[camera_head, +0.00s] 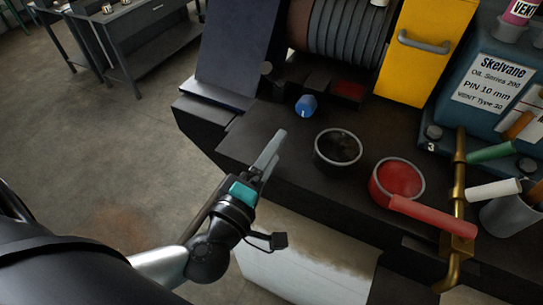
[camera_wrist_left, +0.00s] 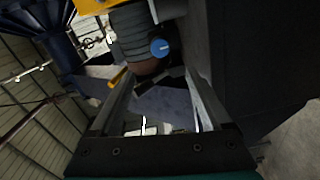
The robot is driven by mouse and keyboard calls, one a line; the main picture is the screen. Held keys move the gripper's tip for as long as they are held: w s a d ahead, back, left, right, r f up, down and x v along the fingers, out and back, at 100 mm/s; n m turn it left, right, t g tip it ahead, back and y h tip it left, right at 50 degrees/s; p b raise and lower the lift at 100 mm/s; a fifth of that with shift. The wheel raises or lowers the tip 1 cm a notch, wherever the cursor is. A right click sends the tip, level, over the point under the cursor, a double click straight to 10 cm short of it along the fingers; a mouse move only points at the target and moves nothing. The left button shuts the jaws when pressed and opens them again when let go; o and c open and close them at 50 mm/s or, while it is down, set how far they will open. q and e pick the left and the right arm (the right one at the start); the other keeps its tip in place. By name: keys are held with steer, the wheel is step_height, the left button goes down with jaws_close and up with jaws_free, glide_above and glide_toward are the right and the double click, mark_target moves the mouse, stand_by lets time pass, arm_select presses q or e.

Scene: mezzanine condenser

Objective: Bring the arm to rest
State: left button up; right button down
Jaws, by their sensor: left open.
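My left gripper (camera_head: 270,155) is in the head view, its arm coming in from the lower left. It hangs near the front left edge of the dark bench (camera_head: 255,140), with its fingers pointing up and away. In the left wrist view the two fingers (camera_wrist_left: 157,95) stand apart with nothing gripped between them. A blue knob (camera_head: 306,105) lies beyond the fingertips; a blue round face also shows in the left wrist view (camera_wrist_left: 159,47). My right gripper is not in view.
A black-centred ring cup (camera_head: 338,148) and a red cup (camera_head: 398,180) with a red handle are on the bench right of the gripper. A brass pipe (camera_head: 459,190) and a grey cup (camera_head: 510,217) stand farther right. Open floor (camera_head: 90,150) lies left.

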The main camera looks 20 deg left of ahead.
arm_select(q)
steer(key=shift+s, duration=0.3)
stand_by(0.4)
